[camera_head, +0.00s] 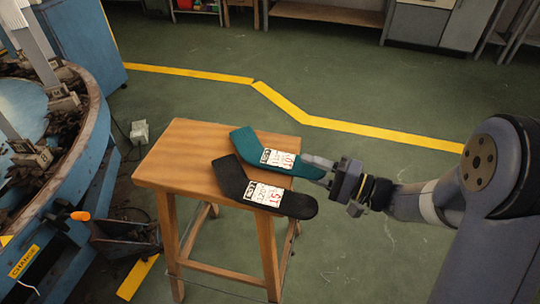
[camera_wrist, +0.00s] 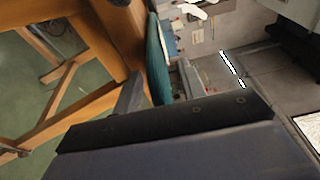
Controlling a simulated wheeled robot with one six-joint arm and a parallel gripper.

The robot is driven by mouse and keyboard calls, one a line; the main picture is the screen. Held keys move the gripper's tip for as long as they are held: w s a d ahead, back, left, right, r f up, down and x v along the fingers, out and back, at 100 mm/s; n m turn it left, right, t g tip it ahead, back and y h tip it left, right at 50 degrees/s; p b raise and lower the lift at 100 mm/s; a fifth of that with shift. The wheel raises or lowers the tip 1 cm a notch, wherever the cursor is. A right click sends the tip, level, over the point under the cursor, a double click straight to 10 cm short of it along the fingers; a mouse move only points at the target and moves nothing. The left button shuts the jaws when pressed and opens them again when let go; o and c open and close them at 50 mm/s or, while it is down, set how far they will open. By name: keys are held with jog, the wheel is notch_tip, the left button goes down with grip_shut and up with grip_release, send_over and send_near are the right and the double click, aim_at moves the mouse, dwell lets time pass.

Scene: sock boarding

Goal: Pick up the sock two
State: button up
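A teal sock (camera_head: 249,143) with a white label lies on top of a wooden stool (camera_head: 170,165), its right end reaching past the stool's edge. A black sock (camera_head: 232,178) with a similar label lies in front of it, also overhanging on the right. I cannot tell which is sock two. My gripper (camera_head: 321,172) is at the teal sock's right end, its fingers apart around that end. In the wrist view the teal sock (camera_wrist: 157,62) is seen nearly edge-on beside one grey finger (camera_wrist: 128,97); the other finger is not clear there.
A round blue machine (camera_head: 95,130) with clamps stands at the left, close to the stool. A dark metal device (camera_head: 125,240) is on the floor beside the stool's left legs. Open green floor with a yellow line (camera_head: 330,123) lies behind and right of the stool.

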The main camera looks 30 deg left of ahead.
jog(key=c, duration=0.8)
